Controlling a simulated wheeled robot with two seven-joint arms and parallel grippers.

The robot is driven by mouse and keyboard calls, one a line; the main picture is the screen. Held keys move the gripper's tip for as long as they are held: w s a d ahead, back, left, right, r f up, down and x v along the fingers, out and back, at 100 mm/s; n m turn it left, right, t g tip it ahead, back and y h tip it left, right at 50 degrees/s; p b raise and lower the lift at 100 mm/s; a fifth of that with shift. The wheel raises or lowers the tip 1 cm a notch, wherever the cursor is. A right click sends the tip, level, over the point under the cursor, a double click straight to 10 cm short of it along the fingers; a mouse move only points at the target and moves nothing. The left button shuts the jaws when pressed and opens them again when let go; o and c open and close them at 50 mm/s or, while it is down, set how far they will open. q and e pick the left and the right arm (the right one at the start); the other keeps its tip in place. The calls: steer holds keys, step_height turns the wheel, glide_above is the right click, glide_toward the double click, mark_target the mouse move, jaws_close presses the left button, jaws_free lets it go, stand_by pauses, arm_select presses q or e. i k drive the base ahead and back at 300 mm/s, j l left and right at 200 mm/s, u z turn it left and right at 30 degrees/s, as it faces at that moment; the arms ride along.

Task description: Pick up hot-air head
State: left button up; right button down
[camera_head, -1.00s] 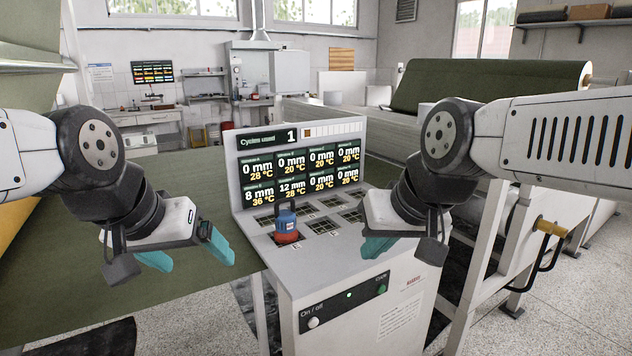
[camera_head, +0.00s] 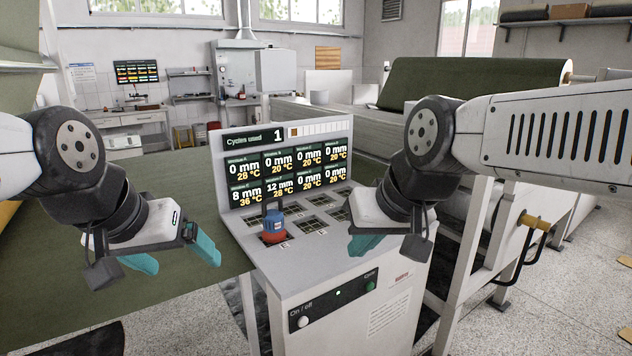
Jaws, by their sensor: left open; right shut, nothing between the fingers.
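The hot-air head (camera_head: 273,224), a small blue and red tool with a dark loop on top, stands upright on the sloped top of the white control console (camera_head: 335,262), over one of its square grids. My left gripper (camera_head: 180,257), with teal fingers, is open and empty to the left of the console, over the green surface. My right gripper (camera_head: 362,243), with teal fingers, is shut and empty above the right part of the console top, to the right of the hot-air head and apart from it.
A display panel (camera_head: 285,168) stands at the back of the console. Several square grids (camera_head: 314,226) lie beside the hot-air head. A green-covered table (camera_head: 180,185) extends left and behind. A machine frame with a yellow handle (camera_head: 534,222) stands at right.

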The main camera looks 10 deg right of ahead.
mark_target(274, 231)
steer(key=i+j, duration=0.2)
steer(key=i, duration=0.2)
steer(key=i+j+u, duration=0.1)
steer(key=i+j, duration=0.15)
steer(key=i, duration=0.15)
